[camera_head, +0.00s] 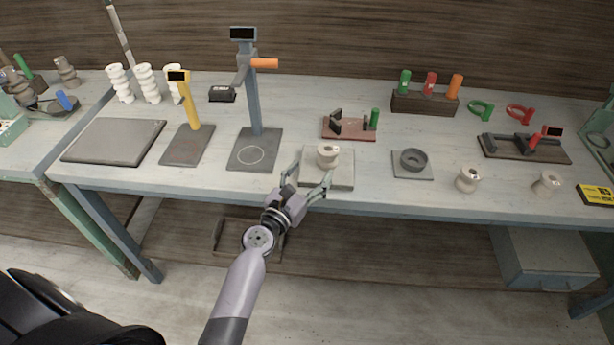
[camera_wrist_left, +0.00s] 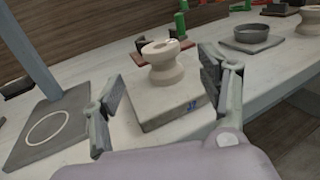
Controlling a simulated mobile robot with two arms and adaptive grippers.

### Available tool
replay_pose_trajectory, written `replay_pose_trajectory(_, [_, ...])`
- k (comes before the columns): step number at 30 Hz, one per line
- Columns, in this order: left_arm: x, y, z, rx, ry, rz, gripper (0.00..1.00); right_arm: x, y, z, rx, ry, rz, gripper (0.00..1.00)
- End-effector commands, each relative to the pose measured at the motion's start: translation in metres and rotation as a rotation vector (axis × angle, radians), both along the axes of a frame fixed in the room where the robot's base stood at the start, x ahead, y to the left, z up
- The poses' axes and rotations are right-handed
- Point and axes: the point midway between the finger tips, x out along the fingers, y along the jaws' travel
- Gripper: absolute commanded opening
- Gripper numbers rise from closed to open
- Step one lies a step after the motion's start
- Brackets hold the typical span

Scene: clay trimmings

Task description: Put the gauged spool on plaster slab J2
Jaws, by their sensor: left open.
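A cream spool (camera_head: 327,155) stands upright on a pale square slab (camera_head: 341,180) near the front edge of the bench. In the left wrist view the spool (camera_wrist_left: 164,64) rests on the slab (camera_wrist_left: 160,114), whose front side bears a small blue marking too blurred to read. My left gripper (camera_head: 308,178) is open, its fingers to either side of the slab's front part and apart from the spool. The left wrist view also shows the open fingers (camera_wrist_left: 160,104) with nothing between their tips. Two similar spools (camera_head: 467,179) (camera_head: 546,183) stand further right on the bench. My right gripper is not seen.
Left of the slab is a tall gauge stand (camera_head: 254,150) with a circled base, then a yellow-post stand (camera_head: 188,145) and a grey plate (camera_head: 114,141). A red fixture (camera_head: 349,131) stands behind the slab. A plate with a round dark ring (camera_head: 412,162) lies to the right.

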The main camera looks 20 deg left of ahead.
Motion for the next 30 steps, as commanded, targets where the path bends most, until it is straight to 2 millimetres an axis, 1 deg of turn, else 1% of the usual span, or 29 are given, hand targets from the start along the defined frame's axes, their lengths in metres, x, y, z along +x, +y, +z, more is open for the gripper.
replay_pose_trajectory(1, [-0.006, 0.001, -0.001, -0.001, 0.001, 0.000, 0.68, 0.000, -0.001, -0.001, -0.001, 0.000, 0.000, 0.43])
replay_pose_trajectory(4, [-0.011, 0.001, 0.000, 0.000, -0.001, 0.000, 0.68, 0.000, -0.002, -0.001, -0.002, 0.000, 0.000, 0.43])
replay_pose_trajectory(11, [-0.013, 0.001, 0.001, 0.000, -0.001, 0.000, 0.68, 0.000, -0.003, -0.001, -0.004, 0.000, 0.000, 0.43])
replay_pose_trajectory(14, [-0.014, 0.000, 0.000, 0.052, -0.003, -0.004, 0.68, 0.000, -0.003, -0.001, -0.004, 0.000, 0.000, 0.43])
replay_pose_trajectory(17, [-0.018, -0.007, 0.000, 0.262, -0.016, -0.020, 0.68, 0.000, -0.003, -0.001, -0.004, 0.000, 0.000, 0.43])
replay_pose_trajectory(20, [-0.024, -0.017, -0.001, 0.612, -0.041, -0.049, 0.68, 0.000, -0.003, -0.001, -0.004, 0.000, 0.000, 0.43])
replay_pose_trajectory(21, [-0.027, -0.021, -0.003, 0.771, -0.053, -0.063, 0.68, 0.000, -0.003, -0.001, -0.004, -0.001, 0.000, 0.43])
replay_pose_trajectory(22, [-0.029, -0.024, -0.006, 0.889, -0.062, -0.075, 0.68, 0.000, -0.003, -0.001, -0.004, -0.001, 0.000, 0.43])
replay_pose_trajectory(23, [-0.031, -0.027, -0.009, 1.003, -0.071, -0.087, 0.68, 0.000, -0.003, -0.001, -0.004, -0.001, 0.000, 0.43])
replay_pose_trajectory(24, [-0.034, -0.031, -0.016, 1.154, -0.079, -0.108, 0.68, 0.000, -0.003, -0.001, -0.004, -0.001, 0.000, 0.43])
replay_pose_trajectory(25, [-0.037, -0.034, -0.023, 1.265, -0.083, -0.126, 0.68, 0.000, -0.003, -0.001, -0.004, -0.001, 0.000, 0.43])
replay_pose_trajectory(26, [-0.040, -0.036, -0.033, 1.372, -0.086, -0.150, 0.68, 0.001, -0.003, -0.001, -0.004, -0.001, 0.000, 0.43])
replay_pose_trajectory(27, [-0.045, -0.040, -0.051, 1.514, -0.083, -0.191, 0.68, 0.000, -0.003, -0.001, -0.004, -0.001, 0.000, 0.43])
replay_pose_trajectory(28, [-0.049, -0.043, -0.070, 1.621, -0.076, -0.234, 0.68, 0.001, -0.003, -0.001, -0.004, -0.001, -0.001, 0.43])
replay_pose_trajectory(29, [-0.055, -0.045, -0.093, 1.715, -0.065, -0.285, 0.68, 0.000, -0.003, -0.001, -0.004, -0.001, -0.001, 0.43])
replay_pose_trajectory(30, [-0.064, -0.046, -0.122, 1.806, -0.047, -0.350, 0.68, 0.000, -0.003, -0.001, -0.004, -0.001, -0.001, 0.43])
